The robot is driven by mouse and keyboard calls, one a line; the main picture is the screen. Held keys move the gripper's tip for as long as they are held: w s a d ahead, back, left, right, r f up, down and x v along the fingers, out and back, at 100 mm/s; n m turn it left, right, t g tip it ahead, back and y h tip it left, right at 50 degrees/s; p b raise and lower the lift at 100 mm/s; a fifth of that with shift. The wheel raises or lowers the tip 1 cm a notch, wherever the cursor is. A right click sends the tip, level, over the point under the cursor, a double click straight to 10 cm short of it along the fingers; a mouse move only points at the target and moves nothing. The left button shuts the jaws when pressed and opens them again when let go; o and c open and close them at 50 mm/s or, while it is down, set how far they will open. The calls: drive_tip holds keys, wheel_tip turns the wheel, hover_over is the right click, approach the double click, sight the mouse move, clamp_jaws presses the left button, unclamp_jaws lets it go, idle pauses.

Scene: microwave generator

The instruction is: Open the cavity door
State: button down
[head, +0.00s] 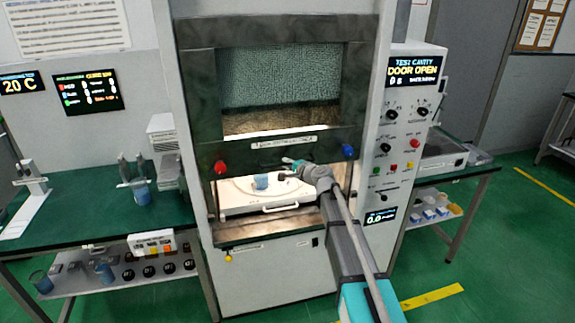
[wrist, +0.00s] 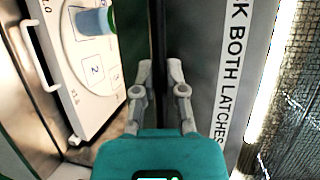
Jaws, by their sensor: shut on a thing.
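The cavity door (head: 262,148) is a dark panel with a mesh window (head: 280,75). It is raised, and its lower edge hangs above the lit cavity opening. The display (head: 413,68) reads "DOOR OPEN". My gripper (head: 292,163) is at the door's lower part, in front of the opening. In the wrist view my gripper (wrist: 159,72) is shut on a dark bar (wrist: 158,30), the door handle, beside a label reading "...K BOTH LATCHES" (wrist: 235,70). A red knob (head: 220,167) and a blue knob (head: 348,152) sit at the sides.
Inside the cavity a white tray (head: 240,208) with a front handle bears a blue beaker (head: 261,182). A green bench (head: 75,225) stands left with a beaker in a holder. Another bench (head: 425,180) stands right. Green floor is free at the front right.

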drive_tip(key=p, duration=1.8)
approach(277, 111)
drive_tip(key=x, duration=0.4)
drive_tip(key=shift+w+a, duration=0.1)
drive_tip(key=shift+a, duration=0.05)
drive_tip(key=c, duration=0.7)
unclamp_jaws()
drive_tip(key=shift+f, duration=0.1)
wheel_tip(277, 111, down, 31)
drive_tip(key=b, duration=3)
drive_tip(key=shift+b, duration=0.35)
